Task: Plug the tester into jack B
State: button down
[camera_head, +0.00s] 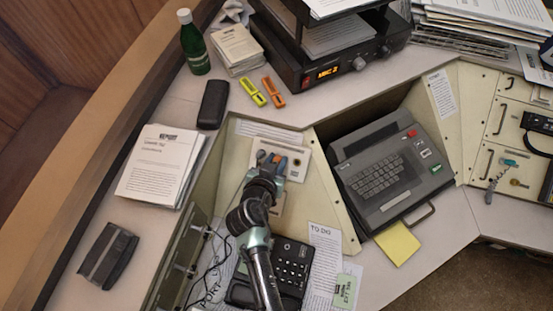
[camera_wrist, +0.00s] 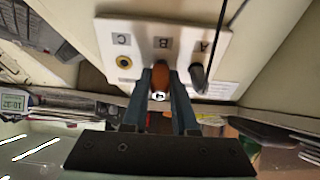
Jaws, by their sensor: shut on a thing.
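The white jack panel (camera_wrist: 106,32) fills the upper middle of the wrist view, with labels C, B and A turned over. My gripper (camera_wrist: 161,76) is shut on the orange tester (camera_wrist: 160,76), one blue-grey finger on each side. The tester lies in line with the B label (camera_wrist: 163,44); its near end is pale and faces the camera. Jack B is hidden behind the tester and fingers, so I cannot tell whether the tester is in it. In the head view my gripper (camera_head: 272,162) is at the panel (camera_head: 301,161).
Jack C (camera_wrist: 124,62) is an empty brass-ringed socket. A black plug (camera_wrist: 197,76) with a cord sits at A, close to one finger. In the head view a grey keyboard terminal (camera_head: 385,170) stands right of the panel, and a black telephone (camera_head: 291,262) lies below, under my arm.

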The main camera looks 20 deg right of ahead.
aim_at(276, 159)
jog(key=shift+w+d+f+b, duration=0.1)
jog(key=shift+w+f+b, duration=0.1)
jog(key=shift+b, duration=0.2)
jog(key=shift+s, duration=0.1)
jog(key=c, duration=0.6)
grip_release()
jog(key=shift+o, duration=0.3)
jog(key=o, duration=0.3)
jog(key=shift+o, duration=0.5)
jog(key=shift+s+a+r+p, duration=0.2)
jog(key=shift+r+p, duration=0.15)
jog(key=shift+r, duration=0.05)
jog(key=shift+s+a+r+p, duration=0.2)
jog(key=shift+r+p, duration=0.1)
jog(key=shift+r, duration=0.05)
jog(key=shift+r+p+v, duration=0.2)
jog(key=shift+p+v, duration=0.5)
jog(key=shift+v, duration=0.55)
jog(key=shift+r+p+v, duration=0.2)
jog(key=shift+p+v, duration=0.5)
jog(key=shift+v, duration=0.55)
jog(key=shift+w+d, duration=0.2)
jog(key=shift+d, duration=0.05)
